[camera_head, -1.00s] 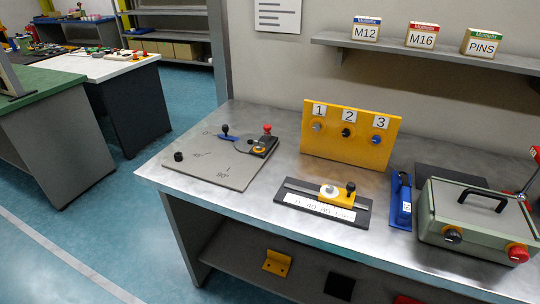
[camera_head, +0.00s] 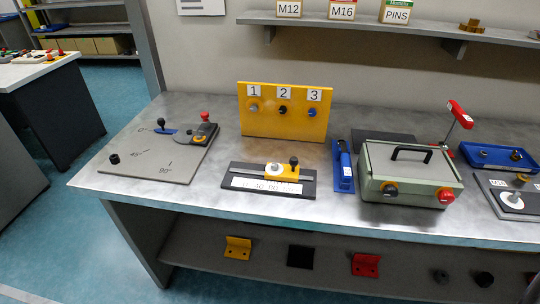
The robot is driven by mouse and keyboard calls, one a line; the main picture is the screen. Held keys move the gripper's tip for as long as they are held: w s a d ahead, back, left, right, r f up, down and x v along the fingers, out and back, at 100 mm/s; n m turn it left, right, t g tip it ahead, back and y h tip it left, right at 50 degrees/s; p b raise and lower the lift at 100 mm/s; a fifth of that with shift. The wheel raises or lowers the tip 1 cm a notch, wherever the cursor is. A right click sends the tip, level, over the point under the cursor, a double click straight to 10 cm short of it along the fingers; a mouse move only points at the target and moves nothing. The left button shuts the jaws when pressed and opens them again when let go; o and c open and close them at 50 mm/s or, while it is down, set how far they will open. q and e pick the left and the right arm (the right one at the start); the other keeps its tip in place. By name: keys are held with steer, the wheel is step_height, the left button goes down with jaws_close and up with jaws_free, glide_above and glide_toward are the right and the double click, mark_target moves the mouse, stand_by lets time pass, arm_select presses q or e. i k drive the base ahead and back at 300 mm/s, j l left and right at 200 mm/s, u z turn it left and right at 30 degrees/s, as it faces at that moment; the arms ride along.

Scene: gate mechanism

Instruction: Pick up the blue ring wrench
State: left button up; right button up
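A narrow blue item with a small white label (camera_head: 343,165) lies on the metal bench, between the slider plate and the green-grey box; it is the most wrench-like blue thing here, but a ring end cannot be made out. A small blue lever (camera_head: 165,131) with a black knob sits on the grey angle plate at the left. Neither of my grippers is in view.
The yellow panel numbered 1 to 3 (camera_head: 284,112) stands behind the dark slider plate (camera_head: 238,183). The green-grey box (camera_head: 410,178) is close right of the blue item, with a red-topped lever (camera_head: 460,114) behind it. A blue tray (camera_head: 478,152) is farther right. Bare bench (camera_head: 215,170) shows left of the slider plate.

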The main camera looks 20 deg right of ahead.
mark_target(346, 176)
steer(key=z, duration=1.45)
